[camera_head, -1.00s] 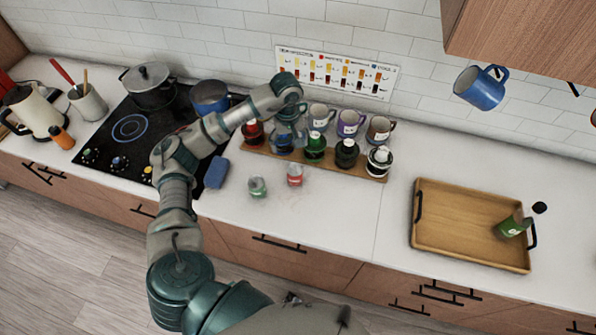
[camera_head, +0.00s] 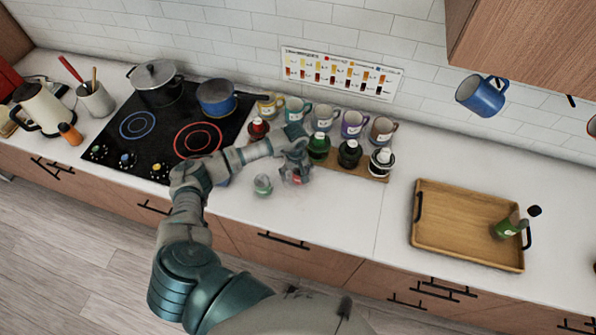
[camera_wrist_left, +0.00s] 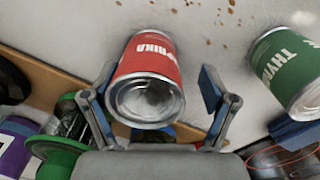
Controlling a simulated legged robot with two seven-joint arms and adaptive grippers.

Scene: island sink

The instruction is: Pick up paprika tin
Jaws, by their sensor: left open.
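The paprika tin, red with white lettering and a metal end, lies between the open fingers of my left gripper (camera_wrist_left: 158,75) in the left wrist view, where the tin (camera_wrist_left: 148,55) shows clearly. The fingers stand on either side of it; I cannot tell whether the left finger touches. In the head view my left gripper (camera_head: 296,170) is over the tin and hides most of it. A green thyme tin (camera_wrist_left: 288,62) is close beside it in the wrist view; it also shows in the head view (camera_head: 263,187). My right gripper is not in view.
The cooktop (camera_head: 165,130) with two pots is at left. A wooden tray (camera_head: 460,220) with a green tin (camera_head: 505,229) is at right. Counter between rack and tray is clear.

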